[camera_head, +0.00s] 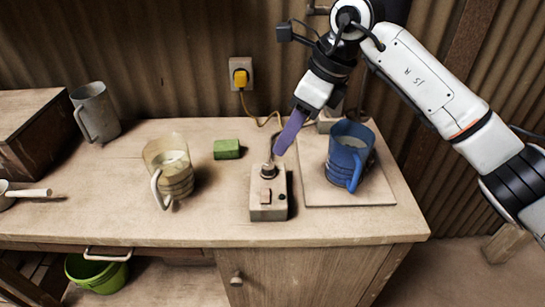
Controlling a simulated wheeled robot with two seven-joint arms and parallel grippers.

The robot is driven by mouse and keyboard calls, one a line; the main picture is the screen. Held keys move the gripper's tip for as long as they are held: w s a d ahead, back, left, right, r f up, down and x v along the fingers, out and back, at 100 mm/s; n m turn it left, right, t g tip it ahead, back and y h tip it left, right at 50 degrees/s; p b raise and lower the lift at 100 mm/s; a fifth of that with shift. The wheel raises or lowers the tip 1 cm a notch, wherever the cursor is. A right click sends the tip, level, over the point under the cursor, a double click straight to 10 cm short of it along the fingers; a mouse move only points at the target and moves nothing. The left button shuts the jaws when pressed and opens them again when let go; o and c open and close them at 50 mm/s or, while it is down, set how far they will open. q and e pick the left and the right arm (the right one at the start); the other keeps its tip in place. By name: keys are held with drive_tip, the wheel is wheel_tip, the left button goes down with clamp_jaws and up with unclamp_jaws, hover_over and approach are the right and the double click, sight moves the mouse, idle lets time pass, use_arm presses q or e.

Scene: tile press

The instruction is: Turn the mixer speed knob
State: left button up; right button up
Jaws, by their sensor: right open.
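A small beige control box (268,212) stands on the worktop near its front edge, right of centre. A dark round knob (269,170) sits on its rear top, and smaller controls sit nearer the front. I cannot tell for certain which one is the speed knob. My right gripper (282,150) comes down from the upper right with its purple fingers just above and behind the box. The fingers overlap in this view, the gripper is open, and nothing shows between them. I cannot tell whether the tips touch the knob. My left gripper is not in view.
A blue jug (348,160) stands on a board (330,196) right of the box. A clear jug (172,172), a green block (227,149) and a grey jug (96,112) stand to the left. A yellow cable runs from the yellow wall plug (241,79) behind my gripper.

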sight(269, 165)
drive_tip(key=p+x, duration=0.1)
drive_tip(key=x, duration=0.7)
drive_tip(key=shift+a+f, duration=0.25)
drive_tip(key=shift+f, duration=0.1)
clamp_jaws()
